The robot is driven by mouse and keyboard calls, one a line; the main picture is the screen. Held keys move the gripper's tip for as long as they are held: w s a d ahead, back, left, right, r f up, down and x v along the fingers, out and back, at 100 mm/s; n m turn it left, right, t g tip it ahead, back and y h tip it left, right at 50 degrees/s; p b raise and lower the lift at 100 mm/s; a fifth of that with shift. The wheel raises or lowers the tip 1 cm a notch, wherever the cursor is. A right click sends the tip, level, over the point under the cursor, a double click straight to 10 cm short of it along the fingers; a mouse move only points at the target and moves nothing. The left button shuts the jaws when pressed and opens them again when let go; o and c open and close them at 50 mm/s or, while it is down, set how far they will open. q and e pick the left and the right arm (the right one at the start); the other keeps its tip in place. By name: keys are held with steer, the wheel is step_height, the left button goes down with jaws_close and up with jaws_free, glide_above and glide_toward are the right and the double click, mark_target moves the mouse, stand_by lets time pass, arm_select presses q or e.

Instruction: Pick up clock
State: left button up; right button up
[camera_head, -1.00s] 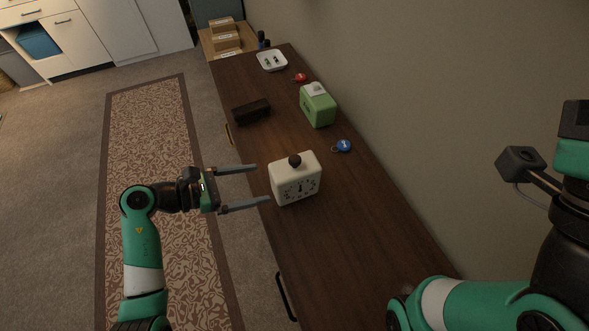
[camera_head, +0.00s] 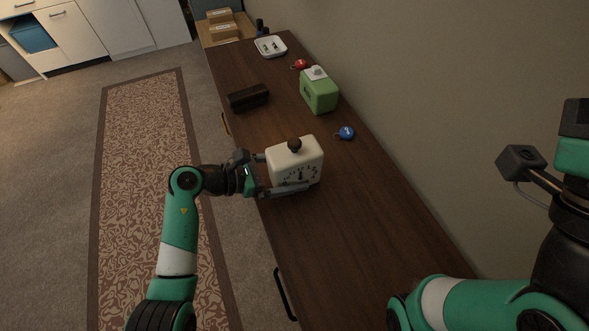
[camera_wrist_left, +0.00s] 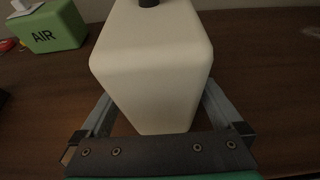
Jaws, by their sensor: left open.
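The clock (camera_head: 296,160) is a cream box with a dark knob on top and a dial on its front face. It stands upright on the dark wooden sideboard (camera_head: 345,235). My left gripper (camera_head: 290,174) is open around it, with one finger along the front and the other mostly hidden behind the clock. In the left wrist view the clock (camera_wrist_left: 152,62) fills the middle, with a finger on each side and gaps at the near end.
A green box (camera_head: 319,92) marked AIR, a blue round item (camera_head: 346,133), a dark brown case (camera_head: 249,97), a red item (camera_head: 300,64) and a white tray (camera_head: 271,47) stand farther back. The near part of the sideboard is clear. A wall runs along its right side.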

mark_target(294, 162)
arm_select(q)
steer(key=shift+x, duration=0.8)
steer(key=shift+c, duration=0.4)
steer(key=c, duration=1.4)
steer(key=shift+r+p, duration=0.45)
steer(key=shift+r, duration=0.2)
step_height(294, 162, up, 3)
steer(key=shift+s+p, duration=0.1)
steer(key=shift+p, duration=1.15)
steer(key=s+r+p, duration=0.3)
steer(key=s, duration=0.1)
steer(key=s+r+p, duration=0.2)
steer(key=s+p, duration=0.1)
steer(key=s, duration=0.2)
steer(key=s+r+p, duration=0.3)
steer(key=s, duration=0.2)
steer(key=shift+r, duration=0.35)
arm_select(e)
step_height(294, 162, up, 12)
steer(key=shift+f, duration=0.2)
